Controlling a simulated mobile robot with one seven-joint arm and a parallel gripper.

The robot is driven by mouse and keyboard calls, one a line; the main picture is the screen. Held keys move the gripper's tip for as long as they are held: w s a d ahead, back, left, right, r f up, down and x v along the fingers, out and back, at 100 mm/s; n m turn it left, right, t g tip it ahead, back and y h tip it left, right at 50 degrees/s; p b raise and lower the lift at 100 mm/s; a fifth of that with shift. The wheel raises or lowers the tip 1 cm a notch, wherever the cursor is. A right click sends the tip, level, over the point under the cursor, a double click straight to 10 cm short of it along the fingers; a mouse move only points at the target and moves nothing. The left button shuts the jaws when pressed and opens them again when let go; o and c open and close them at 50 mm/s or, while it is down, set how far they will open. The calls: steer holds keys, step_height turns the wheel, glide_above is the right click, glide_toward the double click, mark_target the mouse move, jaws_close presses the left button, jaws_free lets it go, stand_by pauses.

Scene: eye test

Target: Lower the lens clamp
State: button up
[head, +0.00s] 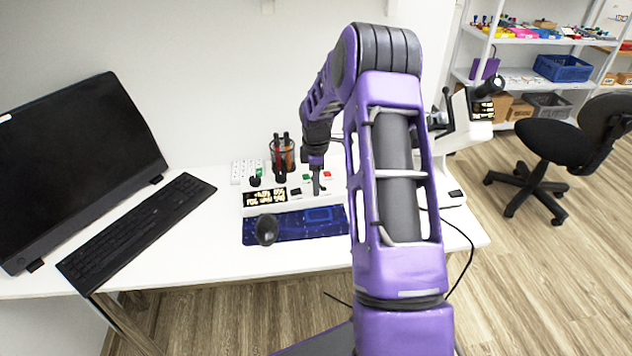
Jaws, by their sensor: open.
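My gripper (317,188) points down over the white console on the desk, close to its green and red buttons. It is small here; its fingers are open and nothing shows between them. The white console (249,211) has a lit dark display (265,197) at its left. A white optical instrument (459,115) with a black eyepiece (490,88) stands at the right end of the desk, tilted, and my arm hides its left part. I cannot pick out the lens clamp; it may be hidden behind my arm or too small to tell.
A black monitor (75,165) and keyboard (137,229) fill the desk's left. A pen cup (283,157) stands behind the console. The white desk (200,255) is clear in front. A black chair (560,150) stands right.

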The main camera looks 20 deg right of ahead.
mark_target(331, 188)
jaws_close()
steer(key=shift+d+r, duration=0.1)
stand_by(0.4)
steer(key=shift+s+d+r+y+p, duration=0.15)
steer(key=shift+d+y+p, duration=0.3)
steer(key=shift+y, duration=0.45)
steer(key=shift+d+t+y, duration=0.45)
steer(key=shift+t+y, duration=0.05)
steer(key=shift+y, duration=0.7)
steer(key=y+b, duration=0.1)
steer(key=d+y+b, duration=0.1)
steer(key=t+y+b, duration=0.1)
steer(key=y, duration=0.1)
steer(key=shift+s+d+f+m+b, duration=0.2)
steer(key=shift+d+f+m+b, duration=0.05)
steer(key=shift+m+b, duration=0.05)
steer(key=y+b, duration=0.3)
steer(key=shift+s+d+t, duration=0.15)
steer(key=shift+d+t, duration=0.25)
